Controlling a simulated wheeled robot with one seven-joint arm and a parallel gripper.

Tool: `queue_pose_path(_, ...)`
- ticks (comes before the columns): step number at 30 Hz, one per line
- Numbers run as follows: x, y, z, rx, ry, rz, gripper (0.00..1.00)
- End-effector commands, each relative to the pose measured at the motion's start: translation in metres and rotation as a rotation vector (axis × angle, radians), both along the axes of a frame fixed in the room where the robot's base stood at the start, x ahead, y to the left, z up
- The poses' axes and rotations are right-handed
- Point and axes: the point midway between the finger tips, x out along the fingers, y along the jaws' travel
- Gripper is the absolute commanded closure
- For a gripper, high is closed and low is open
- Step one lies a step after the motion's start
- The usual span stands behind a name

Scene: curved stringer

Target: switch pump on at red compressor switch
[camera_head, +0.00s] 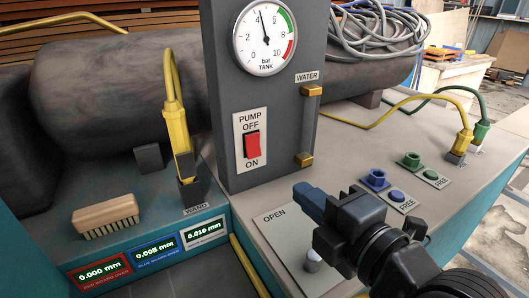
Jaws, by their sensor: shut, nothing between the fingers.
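The red pump switch (252,145) sits on a white plate marked PUMP, OFF above and ON below, on the front of a grey upright panel (285,90). Whether the rocker is tipped to OFF or ON is hard to tell. The round tank gauge (264,38) above it has its needle a little left of the top, near 4 bar. My gripper (308,197) is shut and empty, to the right of and below the switch, apart from it. Its blue-grey fingertips point left, above the plate marked OPEN.
Blue (375,180) and green (410,161) sockets marked FREE are at right. A knob (313,260) is under my gripper.

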Motion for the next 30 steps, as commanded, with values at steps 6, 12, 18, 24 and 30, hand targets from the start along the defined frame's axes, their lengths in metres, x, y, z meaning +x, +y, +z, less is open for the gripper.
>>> queue_pose_path(6, 0.0, 0.0, 0.0, 0.0, 0.0, -0.001, 1.0)
queue_pose_path(12, 0.006, 0.004, 0.0, 0.001, 0.001, 0.0, 1.0)
queue_pose_path(18, 0.032, 0.021, -0.003, 0.001, 0.001, 0.0, 1.0)
queue_pose_path(24, 0.065, 0.043, -0.007, 0.001, 0.0, -0.001, 1.0)
queue_pose_path(30, 0.094, 0.063, -0.012, 0.001, 0.002, -0.001, 1.0)
